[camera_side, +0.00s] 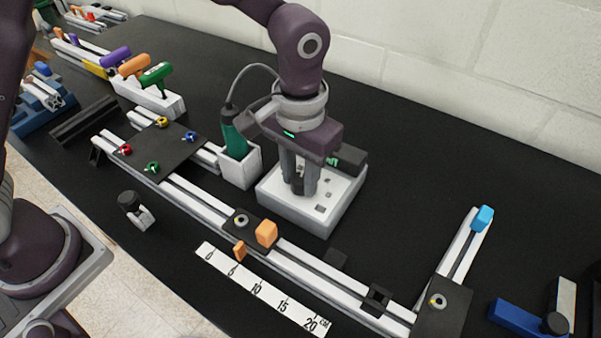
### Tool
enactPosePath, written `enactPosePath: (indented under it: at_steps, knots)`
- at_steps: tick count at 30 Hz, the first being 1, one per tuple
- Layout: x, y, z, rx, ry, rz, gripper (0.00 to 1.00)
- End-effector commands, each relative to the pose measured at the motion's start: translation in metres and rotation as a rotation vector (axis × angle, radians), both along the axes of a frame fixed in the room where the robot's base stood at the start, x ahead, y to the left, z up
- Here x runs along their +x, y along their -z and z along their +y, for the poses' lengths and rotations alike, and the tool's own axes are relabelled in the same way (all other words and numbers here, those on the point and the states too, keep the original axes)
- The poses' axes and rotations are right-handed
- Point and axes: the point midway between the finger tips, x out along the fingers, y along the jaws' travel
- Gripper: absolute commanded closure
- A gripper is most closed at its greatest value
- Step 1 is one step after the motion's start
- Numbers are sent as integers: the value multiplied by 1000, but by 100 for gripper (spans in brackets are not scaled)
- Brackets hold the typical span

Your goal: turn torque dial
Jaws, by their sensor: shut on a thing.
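My gripper (299,187) points straight down over the white box (275,206) near the middle of the side view. Its two grey fingers are shut on a small dark knob, the torque dial (297,184), at the top of the box. The fingers hide most of the dial, so its markings and angle cannot be read. The box top also has several small dark openings and a black block with a green part at its back right.
A green screwdriver (233,140) with a cable stands in a white holder (240,170) just left of the box. A long aluminium extrusion (190,199) with orange blocks runs in front. Coloured-handled tools stand at the back left.

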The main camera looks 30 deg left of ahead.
Motion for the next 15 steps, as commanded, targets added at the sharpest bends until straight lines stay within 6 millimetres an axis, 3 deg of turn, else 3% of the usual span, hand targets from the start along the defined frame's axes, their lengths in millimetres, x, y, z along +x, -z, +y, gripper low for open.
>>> enactPosePath:
  at_steps: [15]
  knots:
    - [0, -1, 1, -1, 487, -1, 100]
